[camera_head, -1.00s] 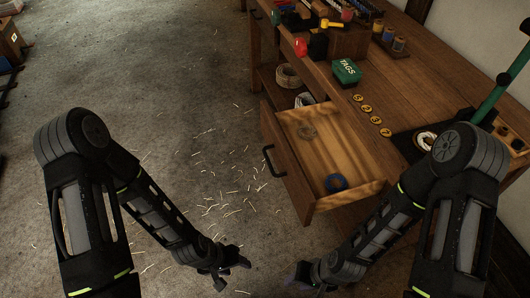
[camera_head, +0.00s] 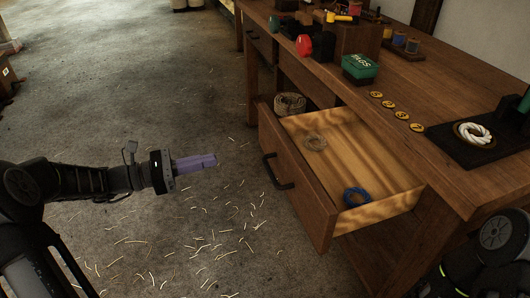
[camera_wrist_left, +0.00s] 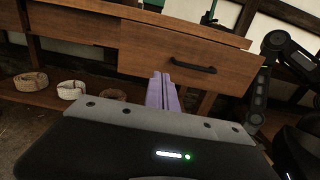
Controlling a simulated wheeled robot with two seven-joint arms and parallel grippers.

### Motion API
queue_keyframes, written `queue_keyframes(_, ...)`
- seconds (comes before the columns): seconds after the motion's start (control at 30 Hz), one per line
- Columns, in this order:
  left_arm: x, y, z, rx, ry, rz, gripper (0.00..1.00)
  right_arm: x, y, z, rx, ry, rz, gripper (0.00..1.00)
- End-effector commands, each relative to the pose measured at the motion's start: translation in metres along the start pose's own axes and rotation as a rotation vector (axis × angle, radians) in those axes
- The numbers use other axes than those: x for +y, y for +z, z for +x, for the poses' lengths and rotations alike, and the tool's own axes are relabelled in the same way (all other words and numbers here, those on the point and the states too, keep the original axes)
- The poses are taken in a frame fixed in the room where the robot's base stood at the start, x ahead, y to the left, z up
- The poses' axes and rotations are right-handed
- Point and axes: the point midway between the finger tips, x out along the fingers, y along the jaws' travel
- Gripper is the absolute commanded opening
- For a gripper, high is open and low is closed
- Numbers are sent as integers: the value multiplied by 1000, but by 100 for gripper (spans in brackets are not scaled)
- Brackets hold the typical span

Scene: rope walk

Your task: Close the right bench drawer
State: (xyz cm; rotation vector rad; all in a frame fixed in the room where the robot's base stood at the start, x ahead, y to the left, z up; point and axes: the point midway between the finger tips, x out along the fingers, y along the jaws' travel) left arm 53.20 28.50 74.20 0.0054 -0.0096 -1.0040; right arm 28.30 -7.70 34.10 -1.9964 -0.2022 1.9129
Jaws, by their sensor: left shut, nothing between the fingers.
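The right bench drawer (camera_head: 300,186) is pulled out from the wooden bench (camera_head: 455,150), with a dark handle (camera_head: 278,172) on its front. The fingers (camera_wrist_left: 162,92) also show in the left wrist view. My right gripper is out of view; only part of that arm shows.
On the bench top are a green tags box (camera_head: 360,67), several yellow discs (camera_head: 389,104) and a white rope coil (camera_head: 473,132) on a dark plate. A rope coil (camera_head: 290,103) sits on the lower shelf. The floor left of the drawer is free apart from scattered fibres.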

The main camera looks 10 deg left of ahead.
Motion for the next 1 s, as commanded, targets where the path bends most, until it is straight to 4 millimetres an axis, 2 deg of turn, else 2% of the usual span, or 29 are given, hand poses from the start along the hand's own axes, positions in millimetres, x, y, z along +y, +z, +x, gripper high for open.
queue_keyframes(0.37,-1,-2,2,4,-3,-10,0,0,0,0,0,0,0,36)
queue_keyframes(0.57,-2,-3,9,5,-6,-10,0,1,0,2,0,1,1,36)
queue_keyframes(0.77,-2,-3,27,5,-8,-9,0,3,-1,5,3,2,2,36)
queue_keyframes(1.0,-2,-5,76,4,-7,-9,0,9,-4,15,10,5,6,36)
